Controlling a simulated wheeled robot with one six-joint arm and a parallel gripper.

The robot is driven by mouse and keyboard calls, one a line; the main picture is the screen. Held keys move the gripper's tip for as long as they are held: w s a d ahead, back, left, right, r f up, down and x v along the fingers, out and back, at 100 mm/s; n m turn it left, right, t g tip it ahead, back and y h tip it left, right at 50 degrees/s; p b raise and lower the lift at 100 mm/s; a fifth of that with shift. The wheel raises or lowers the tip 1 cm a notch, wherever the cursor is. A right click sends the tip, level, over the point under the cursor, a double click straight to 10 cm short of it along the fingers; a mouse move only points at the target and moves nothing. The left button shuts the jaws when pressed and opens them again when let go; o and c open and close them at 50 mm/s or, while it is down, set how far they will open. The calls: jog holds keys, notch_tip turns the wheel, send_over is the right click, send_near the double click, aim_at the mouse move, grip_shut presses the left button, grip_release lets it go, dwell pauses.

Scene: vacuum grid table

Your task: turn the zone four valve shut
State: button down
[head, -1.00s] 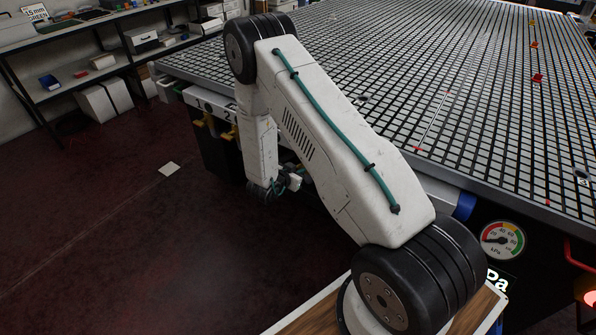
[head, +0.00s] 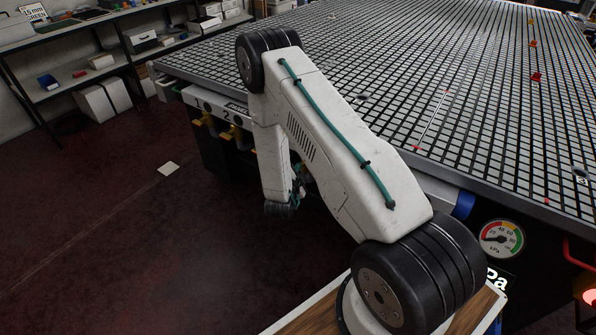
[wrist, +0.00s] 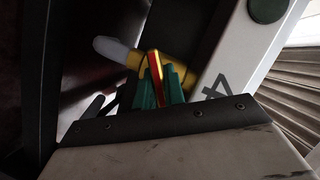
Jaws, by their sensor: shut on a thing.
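In the wrist view, the zone four valve (wrist: 176,69) is a yellow body beside a white panel marked with a large 4 (wrist: 217,86). A pale pipe end (wrist: 108,48) sticks out on its left. The valve's red lever (wrist: 154,64) runs across the yellow body, at a steep angle to it in this view. My gripper (wrist: 158,84) has its green fingers shut on the lever, one on each side. The lever's lower part is hidden between the fingers. In the head view my arm hides this valve.
The grid table (head: 420,70) fills the right of the head view. Yellow valves (head: 207,119) show under labels 1 and 2 on its edge. A pressure gauge (head: 502,238) is at the lower right. Shelves (head: 70,75) stand at the left; the red floor between is mostly clear.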

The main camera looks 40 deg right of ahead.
jog(key=m, duration=0.2)
jog(key=m+t, duration=0.1)
jog(key=m+t+h, duration=0.1)
jog(key=m, duration=0.1)
jog(key=shift+s+f+m, duration=0.15)
jog(key=shift+f+m, duration=0.1)
jog(key=shift+m, duration=0.05)
dwell(0.4)
jog(key=c, duration=1.5)
grip_release()
jog(key=v, duration=0.7)
jog(key=shift+s+a, duration=0.25)
